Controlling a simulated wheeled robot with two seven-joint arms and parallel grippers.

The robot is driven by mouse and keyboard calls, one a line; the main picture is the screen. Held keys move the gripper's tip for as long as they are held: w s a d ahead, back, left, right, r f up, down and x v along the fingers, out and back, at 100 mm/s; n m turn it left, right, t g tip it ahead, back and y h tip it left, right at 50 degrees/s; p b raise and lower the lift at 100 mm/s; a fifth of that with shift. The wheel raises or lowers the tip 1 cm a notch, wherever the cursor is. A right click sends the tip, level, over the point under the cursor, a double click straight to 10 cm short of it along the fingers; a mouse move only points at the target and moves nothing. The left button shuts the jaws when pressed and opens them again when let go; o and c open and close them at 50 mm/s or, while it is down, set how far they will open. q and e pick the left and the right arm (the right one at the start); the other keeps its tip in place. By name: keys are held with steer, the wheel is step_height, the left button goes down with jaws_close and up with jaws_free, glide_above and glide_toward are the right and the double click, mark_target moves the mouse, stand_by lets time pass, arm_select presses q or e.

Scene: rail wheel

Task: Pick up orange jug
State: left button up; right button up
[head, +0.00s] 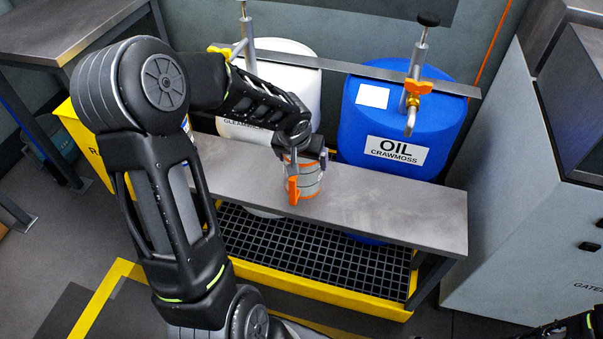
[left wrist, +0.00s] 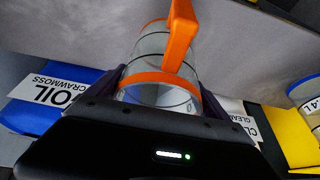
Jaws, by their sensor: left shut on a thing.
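The orange jug (head: 310,183) is a clear, greyish vessel with orange bands and an orange handle. It is upright at the grey shelf in front of the drums; I cannot tell whether its base touches the shelf. My left gripper (head: 304,158) reaches it from above and behind and is shut on its body. In the left wrist view the jug (left wrist: 163,72) sits between the two dark fingers of the left gripper (left wrist: 163,92), with its orange handle pointing away from the palm.
A blue oil drum (head: 395,125) and a white drum (head: 290,95), both with taps, stand behind the grey shelf (head: 410,205). A yellow-edged grate (head: 310,260) lies below. A grey cabinet (head: 510,220) stands at the right. The shelf's right part is clear.

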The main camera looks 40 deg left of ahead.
arm_select(q)
steer(key=c, duration=0.5)
steer(key=shift+o, duration=0.2)
steer(key=shift+r, duration=0.1)
step_height(320, 180, up, 10)
steer(key=p, duration=0.1)
steer(key=shift+p, duration=0.3)
